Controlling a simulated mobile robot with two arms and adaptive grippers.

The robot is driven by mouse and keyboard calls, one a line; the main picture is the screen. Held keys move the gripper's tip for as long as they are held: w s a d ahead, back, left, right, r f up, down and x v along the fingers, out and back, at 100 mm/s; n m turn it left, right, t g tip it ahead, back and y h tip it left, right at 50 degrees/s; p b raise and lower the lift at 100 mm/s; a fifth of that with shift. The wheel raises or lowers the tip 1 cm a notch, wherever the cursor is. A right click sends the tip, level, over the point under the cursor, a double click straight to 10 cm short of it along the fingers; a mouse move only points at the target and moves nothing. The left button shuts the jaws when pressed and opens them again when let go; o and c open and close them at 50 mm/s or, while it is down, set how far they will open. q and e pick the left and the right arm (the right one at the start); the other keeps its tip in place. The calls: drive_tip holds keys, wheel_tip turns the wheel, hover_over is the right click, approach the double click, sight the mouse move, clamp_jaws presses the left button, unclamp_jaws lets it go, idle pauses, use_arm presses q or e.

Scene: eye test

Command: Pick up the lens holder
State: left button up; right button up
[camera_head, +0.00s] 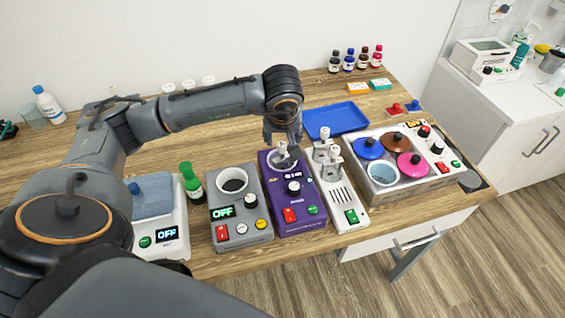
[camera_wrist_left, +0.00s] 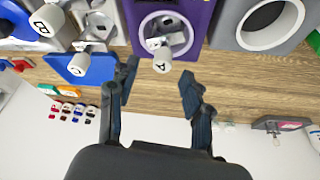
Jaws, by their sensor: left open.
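What looks like the lens holder (camera_head: 281,149), a metal piece with a white cylindrical handle, sits in the round opening of the purple device (camera_head: 301,214). In the left wrist view the holder (camera_wrist_left: 162,62) carries the letter A and its metal part lies inside the ring. My left gripper (camera_wrist_left: 159,78) is open. Its two dark fingers stand apart on either side of the white handle, with no contact visible. In the head view my left gripper (camera_head: 285,140) is above the purple device and partly hides the holder. My right gripper is not in view.
Two similar white-handled pieces (camera_head: 333,150) stand in a white unit (camera_head: 345,196) just right. A grey device (camera_head: 238,232) is close on the left. A blue tray (camera_head: 336,120) lies behind, and a multi-coloured lidded unit (camera_head: 410,184) is farther right. Small bottles (camera_head: 349,61) stand at the back.

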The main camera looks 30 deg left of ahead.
sight(282, 145)
use_arm(q)
drive_tip(key=shift+p+x, duration=0.85)
drive_tip(key=shift+x, duration=1.3)
drive_tip(key=shift+a+f, duration=0.1)
drive_tip(key=shift+f, duration=0.15)
clamp_jaws()
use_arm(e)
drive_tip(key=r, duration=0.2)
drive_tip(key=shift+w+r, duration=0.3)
